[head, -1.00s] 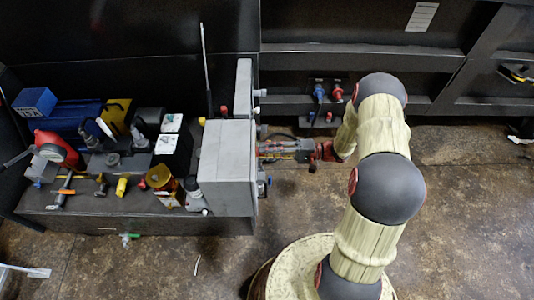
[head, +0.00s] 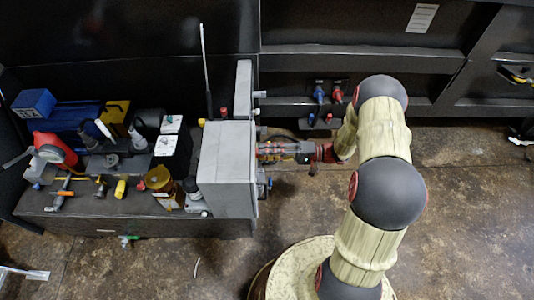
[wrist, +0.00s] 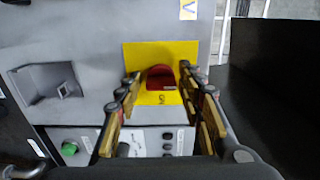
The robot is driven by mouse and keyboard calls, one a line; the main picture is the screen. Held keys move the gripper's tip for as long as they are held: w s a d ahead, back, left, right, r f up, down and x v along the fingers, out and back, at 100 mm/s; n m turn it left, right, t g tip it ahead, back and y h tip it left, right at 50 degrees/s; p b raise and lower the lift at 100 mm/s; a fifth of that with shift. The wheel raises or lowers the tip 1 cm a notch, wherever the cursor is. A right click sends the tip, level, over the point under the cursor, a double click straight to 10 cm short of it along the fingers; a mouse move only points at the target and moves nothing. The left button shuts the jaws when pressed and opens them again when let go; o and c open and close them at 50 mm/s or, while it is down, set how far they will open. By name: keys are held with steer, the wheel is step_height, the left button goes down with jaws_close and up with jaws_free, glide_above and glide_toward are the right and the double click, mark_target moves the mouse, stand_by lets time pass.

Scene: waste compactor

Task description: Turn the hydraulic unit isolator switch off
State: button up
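The isolator switch is a red rotary knob (wrist: 160,76) on a yellow plate (wrist: 148,54), on the grey front of the control box. In the wrist view its knob sits between the fingertips of my gripper (wrist: 159,77). The fingers are spread, one on each side of the knob, with gaps visible. I cannot tell how deep the fingertips reach around it. In the head view my gripper (head: 284,151) points left at the side of the grey box (head: 226,160); the knob is hidden there.
A green button (wrist: 69,148) and several small dark buttons are on a lower panel. A square recess (wrist: 62,84) is left of the yellow plate. Blue and red connectors (head: 337,94) are on the back wall. The hydraulic unit's bench (head: 100,222) is left; open floor is right.

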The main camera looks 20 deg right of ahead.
steer(key=shift+o, duration=0.9)
steer(key=v, duration=1.2)
